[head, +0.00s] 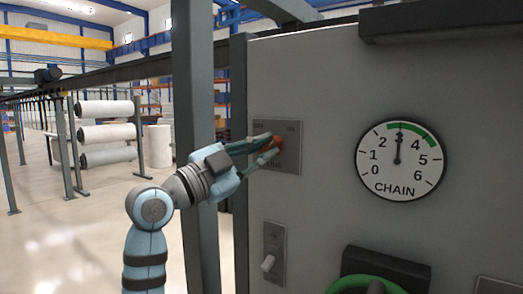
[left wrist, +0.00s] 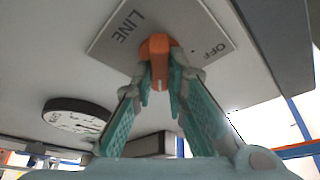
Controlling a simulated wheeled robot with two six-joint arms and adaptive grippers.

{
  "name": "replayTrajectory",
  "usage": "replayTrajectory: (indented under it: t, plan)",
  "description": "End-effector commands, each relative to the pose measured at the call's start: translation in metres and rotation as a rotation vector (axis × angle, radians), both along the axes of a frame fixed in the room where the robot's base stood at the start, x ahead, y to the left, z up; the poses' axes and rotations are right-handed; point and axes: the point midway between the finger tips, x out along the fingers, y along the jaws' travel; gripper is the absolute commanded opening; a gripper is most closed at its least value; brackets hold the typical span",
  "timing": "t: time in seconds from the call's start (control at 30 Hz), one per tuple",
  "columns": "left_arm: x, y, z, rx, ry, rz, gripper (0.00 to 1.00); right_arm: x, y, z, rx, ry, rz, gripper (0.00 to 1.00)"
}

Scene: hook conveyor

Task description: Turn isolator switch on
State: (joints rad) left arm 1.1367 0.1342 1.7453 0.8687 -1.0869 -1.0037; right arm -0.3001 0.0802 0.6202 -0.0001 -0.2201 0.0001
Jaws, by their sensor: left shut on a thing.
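The isolator switch is an orange-red rotary handle (head: 277,144) on a grey plate (head: 290,166) on the panel's left part. The plate reads OFF at its upper left and ON at its upper right, with LINE below. My left gripper (head: 271,146) reaches in from the left, its two green fingers closed on the handle. In the left wrist view the orange handle (left wrist: 156,45) sits between the fingertips (left wrist: 160,72), on its plate (left wrist: 112,38). The fingers partly hide the handle, so its exact angle is hard to tell. My right gripper is not in view.
A CHAIN dial (head: 400,161) to the right has its needle near 3. Below the plate is a small toggle switch (head: 267,263), and a green wheel (head: 367,285) is at the bottom. A grey post (head: 190,80) stands left of the panel, beside my arm.

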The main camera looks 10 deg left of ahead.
Motion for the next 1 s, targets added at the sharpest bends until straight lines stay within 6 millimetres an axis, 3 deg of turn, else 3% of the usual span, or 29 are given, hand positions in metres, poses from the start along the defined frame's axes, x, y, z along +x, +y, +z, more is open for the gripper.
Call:
replayTrajectory:
  t: [0.17, 0.2, 0.3, 0.67, 0.77, 1.0]
  plan:
    - [0.0, 0.0, -0.001, 0.003, 0.001, 0.001, 0.0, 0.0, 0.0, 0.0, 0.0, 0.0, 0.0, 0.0]
    - [0.0, 0.0, -0.001, 0.002, 0.0, 0.002, 0.16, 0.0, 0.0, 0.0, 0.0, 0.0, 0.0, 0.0]
    - [0.0, 0.0, -0.001, 0.001, 0.001, 0.002, 0.32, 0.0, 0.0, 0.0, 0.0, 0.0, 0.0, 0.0]
    - [-0.003, 0.004, -0.002, 0.0, 0.0, 0.003, 0.33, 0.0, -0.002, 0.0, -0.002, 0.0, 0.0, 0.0]
    - [-0.015, 0.014, -0.006, 0.001, -0.001, 0.006, 0.33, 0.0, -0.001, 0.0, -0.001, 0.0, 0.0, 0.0]
    - [-0.065, 0.054, -0.025, 0.007, -0.001, 0.008, 0.33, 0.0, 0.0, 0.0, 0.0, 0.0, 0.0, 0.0]
